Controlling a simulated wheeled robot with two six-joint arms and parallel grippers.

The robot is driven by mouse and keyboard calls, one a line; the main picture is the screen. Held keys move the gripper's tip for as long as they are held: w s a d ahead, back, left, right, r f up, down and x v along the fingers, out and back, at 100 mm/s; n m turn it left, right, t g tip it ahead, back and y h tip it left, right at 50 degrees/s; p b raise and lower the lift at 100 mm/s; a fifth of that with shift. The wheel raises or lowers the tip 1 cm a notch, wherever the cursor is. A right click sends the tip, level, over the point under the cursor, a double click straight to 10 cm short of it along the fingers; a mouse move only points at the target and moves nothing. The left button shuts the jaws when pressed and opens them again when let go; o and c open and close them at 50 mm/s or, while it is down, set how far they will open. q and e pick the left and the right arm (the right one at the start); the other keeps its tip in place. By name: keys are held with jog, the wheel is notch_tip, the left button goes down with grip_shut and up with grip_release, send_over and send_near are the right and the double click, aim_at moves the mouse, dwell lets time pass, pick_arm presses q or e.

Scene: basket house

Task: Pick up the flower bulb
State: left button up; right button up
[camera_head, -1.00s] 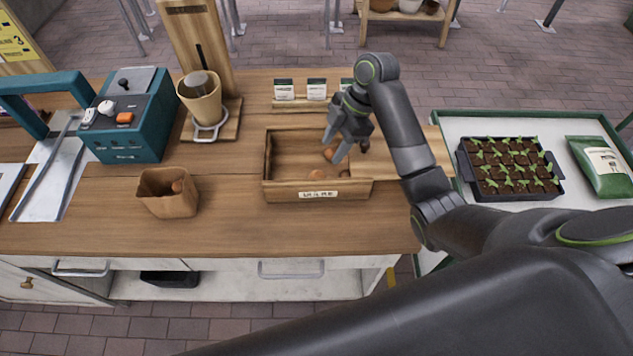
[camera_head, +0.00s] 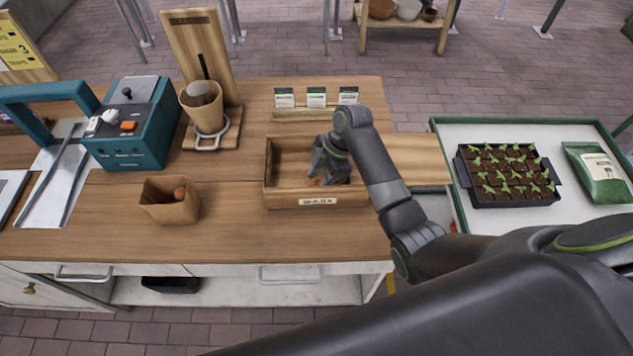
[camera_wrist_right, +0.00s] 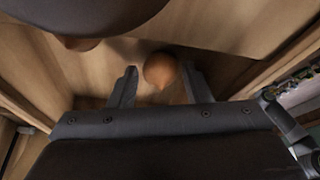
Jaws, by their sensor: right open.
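A round brown flower bulb (camera_wrist_right: 160,70) lies on the floor of the wooden box and sits between the two open fingers of my right gripper (camera_wrist_right: 158,85) in the right wrist view. The fingers stand on either side of it, with a gap at least on the left. In the head view my right gripper (camera_head: 322,180) reaches down into the wooden box (camera_head: 318,200). A bit of a bulb (camera_head: 313,181) shows beside its fingers. Part of another bulb (camera_wrist_right: 82,44) shows at the upper left of the wrist view, mostly hidden. My left gripper is not in view.
A brown paper-like pot (camera_head: 168,208) with a bulb inside stands left of the box. Seed packets (camera_head: 316,97) stand behind it. A teal machine (camera_head: 135,125) is at the left; a seedling tray (camera_head: 508,175) is on the right table. Bare wood lies in front.

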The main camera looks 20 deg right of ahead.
jog(key=shift+c, duration=1.1)
jog(key=c, duration=0.5)
jog(key=shift+r, duration=0.1)
notch_tip(320, 180, up, 8)
jog(key=shift+f+b, duration=0.25)
jog(key=shift+b, duration=0.65)
jog(key=shift+r+p, duration=0.65)
jog(key=shift+p, duration=0.2)
jog(key=shift+r+p, duration=0.55)
jog(key=shift+r, duration=0.05)
jog(key=shift+f, duration=0.1)
